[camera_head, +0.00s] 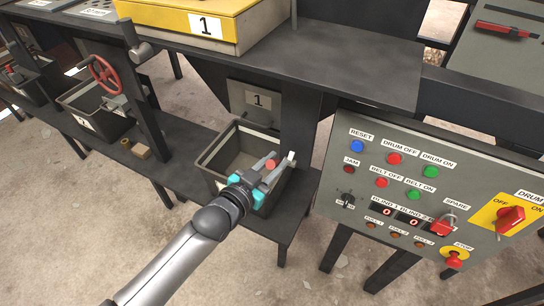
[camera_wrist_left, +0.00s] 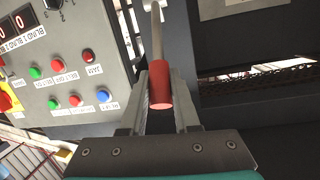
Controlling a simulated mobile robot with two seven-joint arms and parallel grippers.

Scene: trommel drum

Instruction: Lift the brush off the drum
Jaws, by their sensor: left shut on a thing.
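My left gripper (camera_head: 267,174) reaches in from the lower left, over the front of an open grey bin (camera_head: 207,158). It is shut on a red cylindrical grip (camera_wrist_left: 160,85) on a grey rod (camera_wrist_left: 157,35). In the left wrist view the grip lies between the two fingers, with the rod running away from it to a pale end piece. The red grip also shows at the fingertips in the head view (camera_head: 271,164). I cannot make out the brush or the drum in either view. My right gripper is not in view.
A control panel (camera_head: 365,165) with buttons and switches stands close to the right. A dark shelf (camera_head: 365,55) and post overhang the bin. A yellow box (camera_head: 180,18) marked 1 sits above. A red handwheel (camera_head: 104,74) is at the left.

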